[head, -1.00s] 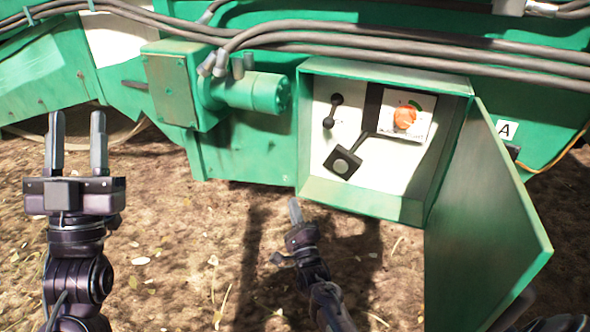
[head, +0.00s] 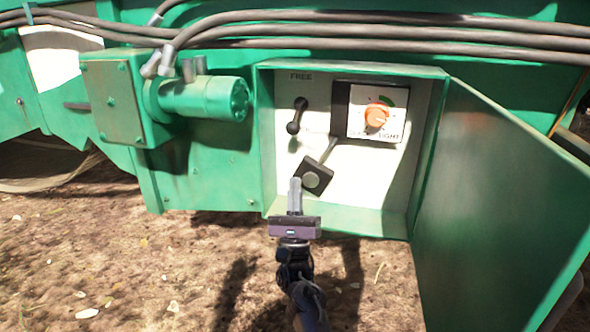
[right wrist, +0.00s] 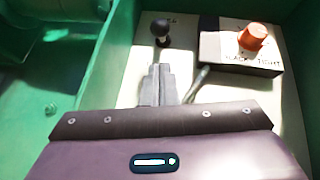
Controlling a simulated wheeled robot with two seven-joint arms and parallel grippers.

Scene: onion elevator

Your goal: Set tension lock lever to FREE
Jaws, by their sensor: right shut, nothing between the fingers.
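A short black lever (head: 297,115) with rounded ends sits on the white back panel of an open green box, below the word FREE (head: 301,77). It slants slightly, upper end to the right. Its dark knob also shows at the top of the right wrist view (right wrist: 160,30). My right gripper (head: 295,182) is shut and empty, fingers pointing up, in front of the box's lower edge and below the lever. In the right wrist view its fingers (right wrist: 158,80) point toward the lever, and no contact shows. My left gripper is out of view.
An orange knob (head: 376,117) sits on a SLACK/TIGHT plate. The green box door (head: 500,200) stands open at the right. A green cylinder (head: 205,98) juts out at the left.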

